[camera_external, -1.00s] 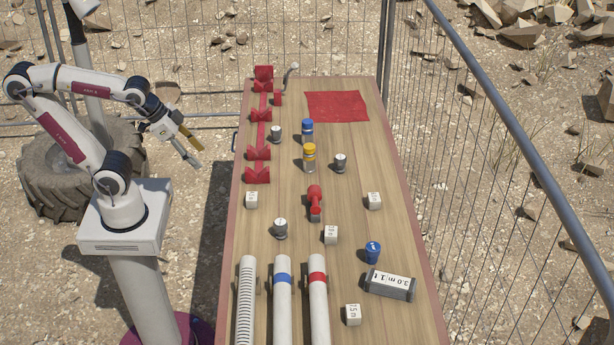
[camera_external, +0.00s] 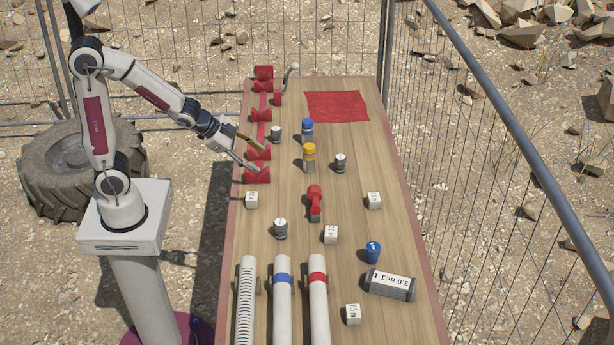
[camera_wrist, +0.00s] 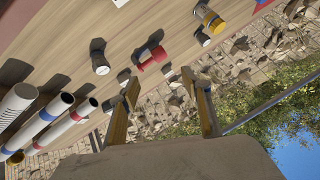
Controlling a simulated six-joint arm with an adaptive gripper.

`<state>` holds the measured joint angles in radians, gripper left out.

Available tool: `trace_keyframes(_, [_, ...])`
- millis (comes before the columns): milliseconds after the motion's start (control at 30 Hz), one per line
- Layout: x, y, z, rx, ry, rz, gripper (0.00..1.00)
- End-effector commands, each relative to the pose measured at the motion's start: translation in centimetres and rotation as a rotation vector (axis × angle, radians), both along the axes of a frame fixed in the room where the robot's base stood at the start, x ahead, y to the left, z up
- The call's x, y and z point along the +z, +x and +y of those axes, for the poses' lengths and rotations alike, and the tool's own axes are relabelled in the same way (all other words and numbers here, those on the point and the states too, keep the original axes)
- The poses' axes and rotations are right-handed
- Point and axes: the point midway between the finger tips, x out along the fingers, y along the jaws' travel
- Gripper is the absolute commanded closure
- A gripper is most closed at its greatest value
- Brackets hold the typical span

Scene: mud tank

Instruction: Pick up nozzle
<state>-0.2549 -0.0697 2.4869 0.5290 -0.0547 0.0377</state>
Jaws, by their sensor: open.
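A red piece with a grey end, which looks like the nozzle (camera_external: 315,198), lies on the middle of the wooden table. It also shows in the wrist view (camera_wrist: 152,58), ahead of and between the finger directions. My gripper (camera_external: 260,158) is open and empty above the table's left edge, over the red cradles, apart from and to the left of the red piece. In the wrist view its two fingers (camera_wrist: 160,82) are spread wide with nothing between them.
A yellow-topped bottle (camera_external: 309,158) and a blue-topped bottle (camera_external: 307,131) stand behind the red piece. Small white cubes and grey-and-white caps lie around. Three white tubes (camera_external: 283,300) lie at the front left. A red mat (camera_external: 337,106) lies at the back.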

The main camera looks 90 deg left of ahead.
Motion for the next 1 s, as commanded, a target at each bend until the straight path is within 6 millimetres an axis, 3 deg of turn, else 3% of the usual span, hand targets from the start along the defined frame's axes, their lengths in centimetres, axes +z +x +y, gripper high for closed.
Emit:
trace_keyframes(500, [-7.2, 4.2, -0.9, -0.218, -0.055, -0.062, 0.52])
trace_keyframes(1000, [-13.3, 4.5, -4.7, -0.412, -0.250, -0.156, 0.52])
